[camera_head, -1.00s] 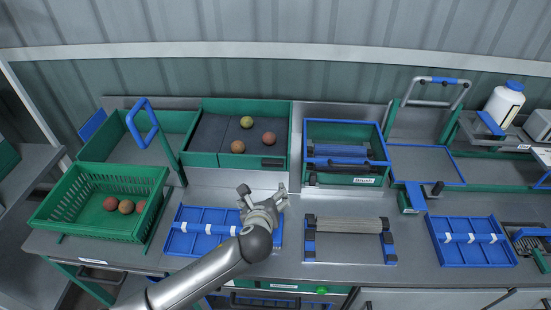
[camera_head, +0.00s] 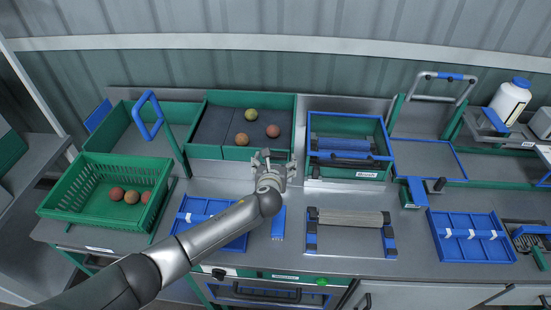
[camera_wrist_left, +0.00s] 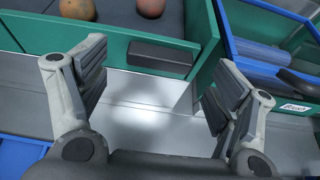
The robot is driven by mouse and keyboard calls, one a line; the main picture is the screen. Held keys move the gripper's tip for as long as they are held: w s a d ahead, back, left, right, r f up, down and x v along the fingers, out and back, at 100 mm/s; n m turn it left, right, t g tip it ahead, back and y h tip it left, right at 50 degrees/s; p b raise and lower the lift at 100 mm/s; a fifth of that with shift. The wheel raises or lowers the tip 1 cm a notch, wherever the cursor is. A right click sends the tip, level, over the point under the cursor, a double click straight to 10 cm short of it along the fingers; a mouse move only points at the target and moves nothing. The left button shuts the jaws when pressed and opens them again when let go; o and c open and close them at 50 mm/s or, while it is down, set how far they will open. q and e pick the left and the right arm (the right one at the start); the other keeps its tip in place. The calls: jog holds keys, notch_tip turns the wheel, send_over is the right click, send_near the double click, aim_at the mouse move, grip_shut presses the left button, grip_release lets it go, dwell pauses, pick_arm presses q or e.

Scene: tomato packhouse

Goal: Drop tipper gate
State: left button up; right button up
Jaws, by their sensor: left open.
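The tipper is a green box (camera_head: 207,152) with a dark grey floor at the back, left of centre. Its green front wall shows in the left wrist view (camera_wrist_left: 108,42), with a black bar-shaped handle (camera_wrist_left: 160,57) at the gate. My left gripper (camera_head: 273,160) is open and empty, just in front of that handle. In the left wrist view its fingers (camera_wrist_left: 160,82) stand apart on either side of the handle, a little short of it. In the head view the gripper hides most of the handle. Several round fruits, including a yellow-green one (camera_head: 251,115), lie inside the tipper. My right gripper is not in view.
A green crate (camera_head: 75,195) with several tomatoes stands left. The blue-rimmed brush box (camera_head: 345,114) is close right of the tipper. A blue divided tray (camera_head: 281,223) lies under my left arm. A roller frame (camera_head: 350,245) lies on the steel bench. A blue lever (camera_head: 147,117) rises left.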

pick_arm(q)
jog(key=shift+x, duration=1)
jog(key=shift+f, duration=0.1)
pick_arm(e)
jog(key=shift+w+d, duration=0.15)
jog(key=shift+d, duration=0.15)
